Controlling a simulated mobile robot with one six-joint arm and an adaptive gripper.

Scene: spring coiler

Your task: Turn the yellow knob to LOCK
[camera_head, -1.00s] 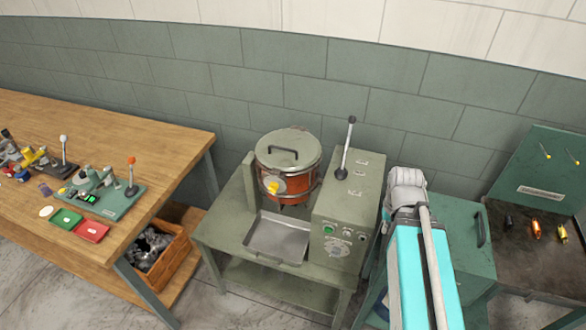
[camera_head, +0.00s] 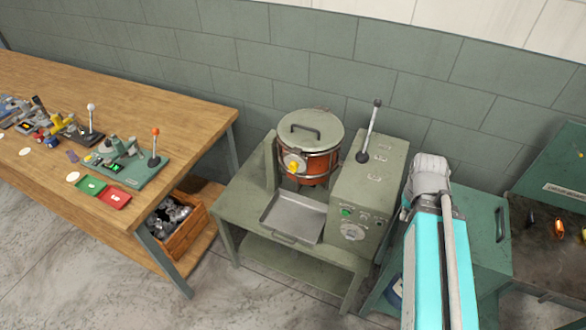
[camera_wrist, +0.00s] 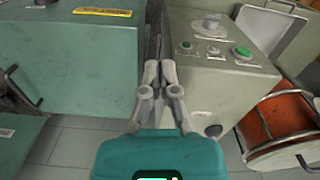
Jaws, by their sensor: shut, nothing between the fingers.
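The small yellow knob (camera_head: 292,168) is on a pale round plate on the front of an orange drum (camera_head: 322,166) with a grey-green lid (camera_head: 328,126). I cannot read a LOCK mark or tell its setting. In the wrist view the orange drum (camera_wrist: 272,120) is at the right edge, and the yellow knob is not seen. My gripper (camera_wrist: 158,68) is shut and empty, apart from the drum, in front of the gap between a teal cabinet and the grey-green control box. In the head view the gripper's fingers are hidden behind my arm.
A control box (camera_head: 372,195) with a tall black-knobbed lever (camera_head: 371,130) stands between the drum and my arm. A metal tray (camera_head: 292,218) is below the drum. A wooden workbench (camera_head: 190,125) with small devices is at left, a crate (camera_head: 178,238) beneath it. A teal cabinet (camera_wrist: 75,60) is at left in the wrist view.

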